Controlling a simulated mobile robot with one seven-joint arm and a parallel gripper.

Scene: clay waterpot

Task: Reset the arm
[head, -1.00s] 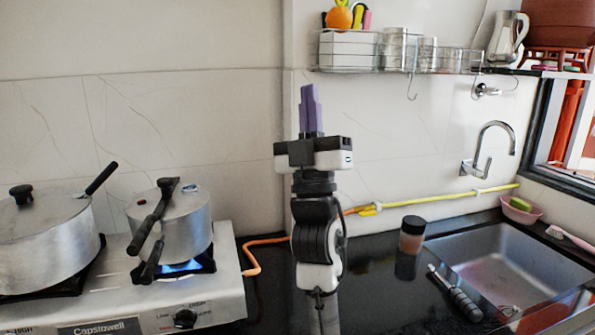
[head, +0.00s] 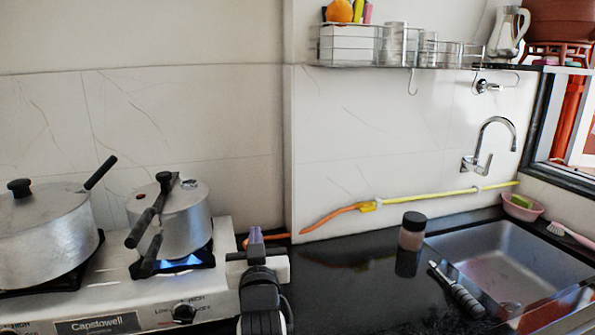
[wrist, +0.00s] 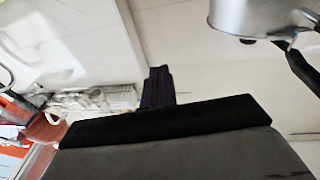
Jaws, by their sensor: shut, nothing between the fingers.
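My gripper (head: 256,238) is shut and empty. In the head view it stands low, just right of the gas stove, with its purple fingers together and pointing up. In the wrist view the closed dark fingers (wrist: 158,86) stick up past the black gripper body, with nothing between them. My arm below the gripper runs off the bottom edge of the head view.
The stove (head: 210,285) holds a large pot (head: 45,235) and a pressure cooker (head: 175,220) over a lit blue flame. A wire rack (head: 400,48) hangs above.

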